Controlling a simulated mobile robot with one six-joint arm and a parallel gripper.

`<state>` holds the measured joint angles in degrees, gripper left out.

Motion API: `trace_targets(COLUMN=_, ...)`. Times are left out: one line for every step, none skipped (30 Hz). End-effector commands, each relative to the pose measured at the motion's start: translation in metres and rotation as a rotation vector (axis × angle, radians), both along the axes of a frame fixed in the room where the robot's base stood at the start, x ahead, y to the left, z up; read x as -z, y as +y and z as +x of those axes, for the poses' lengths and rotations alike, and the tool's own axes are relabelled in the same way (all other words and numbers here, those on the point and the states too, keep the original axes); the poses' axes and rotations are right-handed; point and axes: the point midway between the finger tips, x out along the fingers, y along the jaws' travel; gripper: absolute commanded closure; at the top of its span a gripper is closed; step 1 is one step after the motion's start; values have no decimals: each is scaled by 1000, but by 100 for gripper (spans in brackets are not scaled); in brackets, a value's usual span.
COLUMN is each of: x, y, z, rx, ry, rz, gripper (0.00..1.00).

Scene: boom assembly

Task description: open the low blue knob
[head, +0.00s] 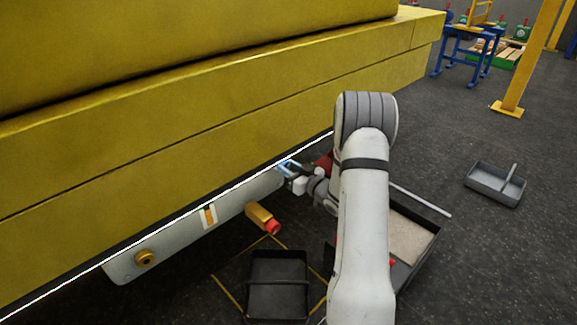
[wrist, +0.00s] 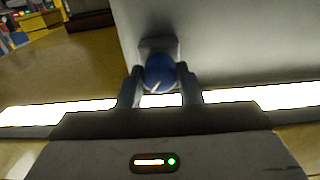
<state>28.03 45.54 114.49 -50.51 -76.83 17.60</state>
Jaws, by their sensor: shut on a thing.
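The low blue knob (wrist: 159,72) shows in the wrist view, between the two fingers of my gripper (wrist: 160,88). The fingers are shut on its sides. A pale mark shows on the knob's face, and a grey mount sits behind it on a grey surface. In the head view my gripper (head: 287,169) reaches the right end of a grey cylinder (head: 185,230) under the yellow boom (head: 230,120). My arm hides part of this area, and the knob is hard to make out there.
An orange fitting with a red tip (head: 263,218) sticks out of the cylinder, left of my gripper. A black tray (head: 278,288) lies on the floor below.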

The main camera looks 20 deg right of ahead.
Motion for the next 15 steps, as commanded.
trace_targets(x=-1, y=0, z=0, rx=-1, ry=9, rz=17, gripper=91)
trace_targets(x=0, y=0, z=0, rx=-1, ry=12, rz=22, gripper=91)
trace_targets(x=0, y=0, z=0, rx=-1, ry=13, rz=25, gripper=91)
trace_targets(x=1, y=0, z=0, rx=-1, ry=13, rz=25, gripper=91)
trace_targets(x=1, y=0, z=0, rx=-1, ry=12, rz=24, gripper=91)
trace_targets(x=1, y=0, z=0, rx=-1, ry=12, rz=24, gripper=91)
trace_targets(x=1, y=0, z=-1, rx=-1, ry=12, rz=24, gripper=91)
trace_targets(x=1, y=0, z=-1, rx=-1, ry=12, rz=24, gripper=91)
trace_targets(x=1, y=0, z=-1, rx=-1, ry=11, rz=25, gripper=91)
trace_targets(x=1, y=0, z=-1, rx=-1, ry=11, rz=25, gripper=66)
trace_targets(x=1, y=0, z=-1, rx=-1, ry=11, rz=25, gripper=64)
trace_targets(x=1, y=0, z=-1, rx=-1, ry=11, rz=24, gripper=61)
trace_targets(x=1, y=0, z=0, rx=0, ry=11, rz=24, gripper=58)
trace_targets(x=1, y=0, z=0, rx=0, ry=11, rz=24, gripper=56)
trace_targets(x=1, y=0, z=0, rx=0, ry=11, rz=24, gripper=52)
